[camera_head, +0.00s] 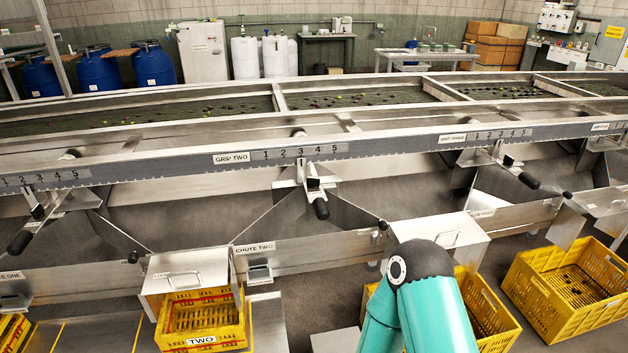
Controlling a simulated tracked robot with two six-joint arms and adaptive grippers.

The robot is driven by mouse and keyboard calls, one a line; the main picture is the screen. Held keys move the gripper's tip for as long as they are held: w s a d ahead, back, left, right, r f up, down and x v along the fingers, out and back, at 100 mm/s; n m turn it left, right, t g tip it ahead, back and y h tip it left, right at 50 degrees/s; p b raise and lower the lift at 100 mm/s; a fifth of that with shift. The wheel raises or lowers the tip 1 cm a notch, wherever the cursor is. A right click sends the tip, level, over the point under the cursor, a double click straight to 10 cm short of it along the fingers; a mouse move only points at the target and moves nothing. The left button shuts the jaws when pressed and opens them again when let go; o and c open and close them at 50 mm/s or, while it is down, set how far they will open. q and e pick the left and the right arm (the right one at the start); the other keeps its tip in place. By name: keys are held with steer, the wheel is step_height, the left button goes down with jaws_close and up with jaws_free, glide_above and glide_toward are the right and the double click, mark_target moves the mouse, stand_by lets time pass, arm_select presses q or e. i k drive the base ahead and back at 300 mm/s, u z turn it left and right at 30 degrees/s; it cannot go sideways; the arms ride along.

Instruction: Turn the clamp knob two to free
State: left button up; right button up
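A bracket under the rail sign GRIP TWO (231,157) carries a black-ended lever (321,208), which points down and toward me below the 1 to 5 scale (302,152). A small dark block (313,183) sits on this bracket above the lever's end. A small black knob (383,225) sticks up at the right end of the chute two panel (320,249). No part is lettered as clamp knob two, so I cannot tell which of these it is. One of my teal arms shows at the bottom centre right, bent at its black joint. Neither gripper is in view.
A yellow crate marked TWO (201,322) stands below chute two. Another yellow crate (490,310) is partly behind my arm, and one (565,290) stands at the right. A metal box (437,232) juts out beside the black knob. Similar levers hang at left (20,242) and right (529,180).

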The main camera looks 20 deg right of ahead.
mark_target(313, 183)
steer(key=z, duration=0.05)
steer(key=i, duration=1)
steer(key=u, duration=0.05)
